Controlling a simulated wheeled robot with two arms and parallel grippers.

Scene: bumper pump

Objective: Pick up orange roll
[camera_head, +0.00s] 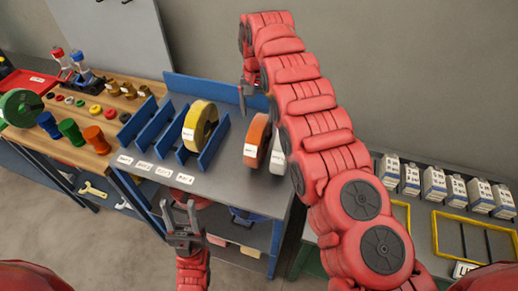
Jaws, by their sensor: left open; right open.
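The orange roll (257,138) stands on edge at the right end of the grey rack table, with a white roll (278,157) right beside it. The orange roll has a white label on its front. My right gripper (247,98) is open behind and above the orange roll, apart from it, with its arm reaching over from the right. The arm hides part of the white roll's right side. My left gripper (182,222) is open and empty at the front of the rack table, well to the left and front of the orange roll.
A yellow roll (200,124) stands between blue dividers (153,124), left of the orange roll. A wooden bench (93,157) with coloured cylinders and a green roll (22,108) is at left. White cartons (434,186) and yellow frames (438,232) sit on the right table.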

